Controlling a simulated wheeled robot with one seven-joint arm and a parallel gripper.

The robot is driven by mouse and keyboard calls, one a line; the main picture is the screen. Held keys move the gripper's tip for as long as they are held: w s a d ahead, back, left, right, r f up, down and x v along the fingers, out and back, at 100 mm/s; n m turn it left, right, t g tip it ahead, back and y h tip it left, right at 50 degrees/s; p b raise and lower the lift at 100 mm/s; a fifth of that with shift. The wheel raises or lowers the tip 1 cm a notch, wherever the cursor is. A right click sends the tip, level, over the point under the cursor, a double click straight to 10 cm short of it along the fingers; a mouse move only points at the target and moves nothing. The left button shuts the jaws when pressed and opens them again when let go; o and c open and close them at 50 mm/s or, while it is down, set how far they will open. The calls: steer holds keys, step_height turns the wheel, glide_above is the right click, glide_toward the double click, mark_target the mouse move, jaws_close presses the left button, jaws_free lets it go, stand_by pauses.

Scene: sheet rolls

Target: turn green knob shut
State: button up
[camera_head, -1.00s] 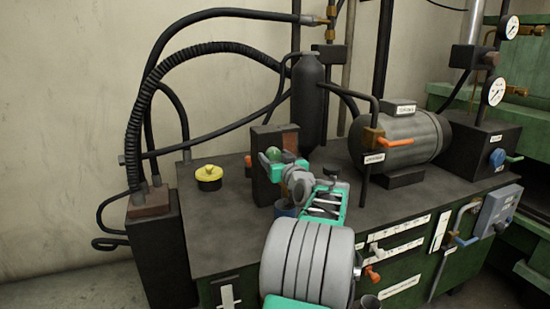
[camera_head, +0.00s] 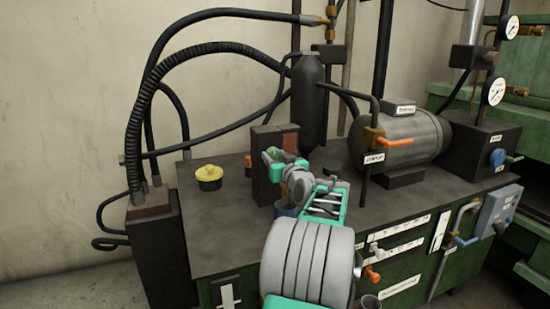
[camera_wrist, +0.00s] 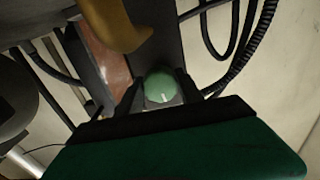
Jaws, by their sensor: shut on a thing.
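The green knob (camera_wrist: 160,88) shows in the wrist view as a pale green round knob with a small white mark low on its face. It sits on the upright dark block (camera_head: 262,181) on the bench top. My gripper (camera_wrist: 160,101) is shut on the knob, with one dark finger on each side of it. In the head view the knob (camera_head: 272,155) is mostly hidden behind my gripper (camera_head: 274,158), which is tilted beside the block.
A yellow-capped fitting (camera_head: 209,176) stands left on the bench top (camera_head: 225,225). A black cylinder (camera_head: 308,100) stands behind, and a grey motor (camera_head: 415,140) with an orange lever (camera_head: 397,143) to the right. Black hoses (camera_head: 150,85) arch at the left.

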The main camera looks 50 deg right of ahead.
steer(key=shift+m, duration=0.8)
steer(key=o, duration=1.4)
steer(key=v, duration=0.8)
steer(key=shift+w, duration=0.1)
